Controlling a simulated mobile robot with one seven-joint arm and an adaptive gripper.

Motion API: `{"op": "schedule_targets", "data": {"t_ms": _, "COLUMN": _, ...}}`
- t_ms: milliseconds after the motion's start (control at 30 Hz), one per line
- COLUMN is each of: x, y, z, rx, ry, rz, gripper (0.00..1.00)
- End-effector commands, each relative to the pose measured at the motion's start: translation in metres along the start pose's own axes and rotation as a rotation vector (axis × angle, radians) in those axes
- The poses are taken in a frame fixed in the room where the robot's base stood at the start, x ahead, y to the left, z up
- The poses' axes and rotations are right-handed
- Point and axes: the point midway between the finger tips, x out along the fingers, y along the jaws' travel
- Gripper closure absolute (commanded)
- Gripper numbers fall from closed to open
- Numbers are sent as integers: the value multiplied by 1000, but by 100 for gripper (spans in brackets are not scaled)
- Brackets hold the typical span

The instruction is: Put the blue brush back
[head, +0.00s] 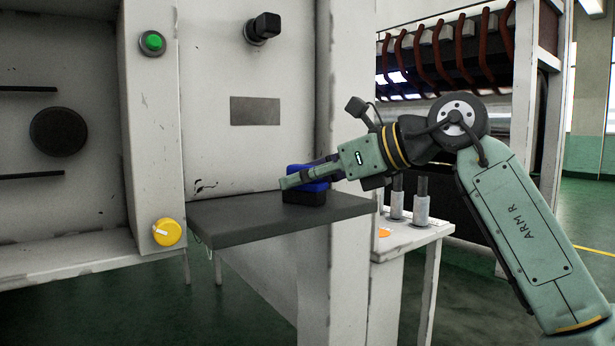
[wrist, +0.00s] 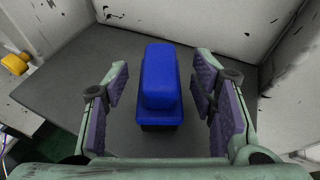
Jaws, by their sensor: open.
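The blue brush (head: 306,187) sits on a dark grey shelf (head: 240,225) fixed to the white machine. It has a blue top and a dark base. In the wrist view the brush (wrist: 161,80) stands between the two purple-padded fingers of my gripper (wrist: 160,95), with a gap on both sides. The gripper is open and around the brush, not visibly touching it. In the head view my gripper (head: 298,183) reaches in from the right at shelf height and hides part of the brush.
The machine's upright panel (head: 235,150) stands behind the shelf. A yellow knob (head: 167,232) is left of the shelf; it also shows in the wrist view (wrist: 15,64). A green button (head: 152,42) and black switch (head: 263,28) are above. Metal posts (head: 421,205) stand at right.

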Motion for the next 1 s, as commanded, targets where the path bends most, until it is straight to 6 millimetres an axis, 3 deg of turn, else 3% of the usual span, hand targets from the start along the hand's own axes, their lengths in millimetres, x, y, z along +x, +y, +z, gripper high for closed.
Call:
{"op": "schedule_targets", "data": {"t_ms": 333, "x": -7, "y": 0, "z": 4, "rx": 1, "ry": -1, "rz": -1, "gripper": 48}}
{"op": "schedule_targets", "data": {"t_ms": 800, "x": -100, "y": -1, "z": 5, "rx": 1, "ry": -2, "rz": -4, "gripper": 48}}
{"op": "schedule_targets", "data": {"t_ms": 1000, "x": -119, "y": 0, "z": 4, "rx": -1, "ry": 0, "rz": -2, "gripper": 48}}
